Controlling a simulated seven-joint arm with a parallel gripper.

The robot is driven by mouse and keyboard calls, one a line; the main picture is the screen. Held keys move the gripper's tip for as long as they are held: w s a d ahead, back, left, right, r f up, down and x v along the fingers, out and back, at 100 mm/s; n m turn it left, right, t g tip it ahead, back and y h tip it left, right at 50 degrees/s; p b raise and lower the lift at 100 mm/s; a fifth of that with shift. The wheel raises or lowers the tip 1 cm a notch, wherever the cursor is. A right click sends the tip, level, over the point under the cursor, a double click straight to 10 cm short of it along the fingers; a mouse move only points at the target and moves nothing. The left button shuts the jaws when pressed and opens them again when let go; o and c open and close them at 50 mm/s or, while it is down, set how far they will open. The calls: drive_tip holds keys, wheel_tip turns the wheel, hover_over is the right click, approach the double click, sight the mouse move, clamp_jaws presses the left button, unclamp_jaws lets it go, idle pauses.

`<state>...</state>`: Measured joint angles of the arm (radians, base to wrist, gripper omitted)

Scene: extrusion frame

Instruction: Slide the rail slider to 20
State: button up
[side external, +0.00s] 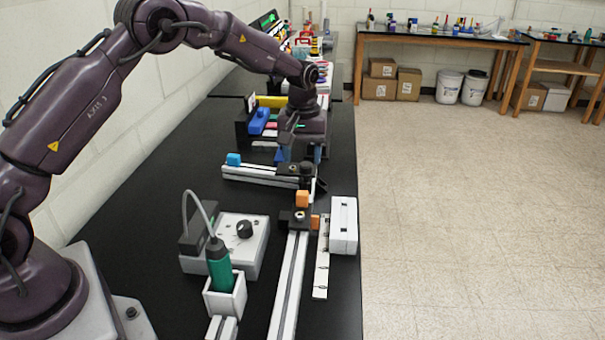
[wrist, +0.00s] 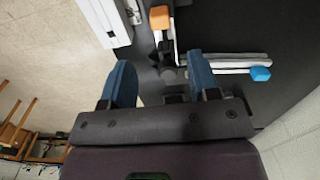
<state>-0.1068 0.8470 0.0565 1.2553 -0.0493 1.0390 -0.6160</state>
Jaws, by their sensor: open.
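The rail slider (side external: 299,220) is a dark carriage with an orange block on top. It sits at the far end of a long pale rail (side external: 290,280). An orange tab on its right side is beside a white marked strip (side external: 321,265), whose numbers are too small to read. The orange block (wrist: 160,17) also shows at the top of the wrist view. My gripper (side external: 300,158) is open, with blue fingers, beyond the slider and above the crossing rail. In the wrist view my gripper (wrist: 163,78) has nothing clearly held between its fingers; the slider is ahead of them.
A crossing rail (side external: 262,177) carries a blue block (side external: 233,159) at its left end. A white box (side external: 343,225) stands right of the strip. A green-handled tool (side external: 219,265) stands in a white holder, near a grey box with a knob (side external: 244,229).

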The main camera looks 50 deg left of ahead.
drive_tip(key=shift+r, duration=0.85)
drive_tip(key=shift+c, duration=1.1)
drive_tip(key=shift+s+d+r, duration=0.45)
drive_tip(key=shift+s+r, duration=0.1)
drive_tip(key=shift+s, duration=0.1)
drive_tip(key=c, duration=0.7)
drive_tip(key=shift+s+d+f+m, duration=0.1)
drive_tip(key=shift+s+f+m, duration=0.3)
drive_tip(key=shift+s+m, duration=0.35)
clamp_jaws()
drive_tip(key=s+d+f+m+t+y, duration=0.1)
drive_tip(key=s+f+m+t, duration=0.5)
drive_tip(key=m, duration=0.6)
drive_tip(key=m+t, duration=0.1)
drive_tip(key=m, duration=0.2)
approach(307, 208)
drive_tip(key=x, duration=0.5)
drive_tip(key=shift+f, duration=0.15)
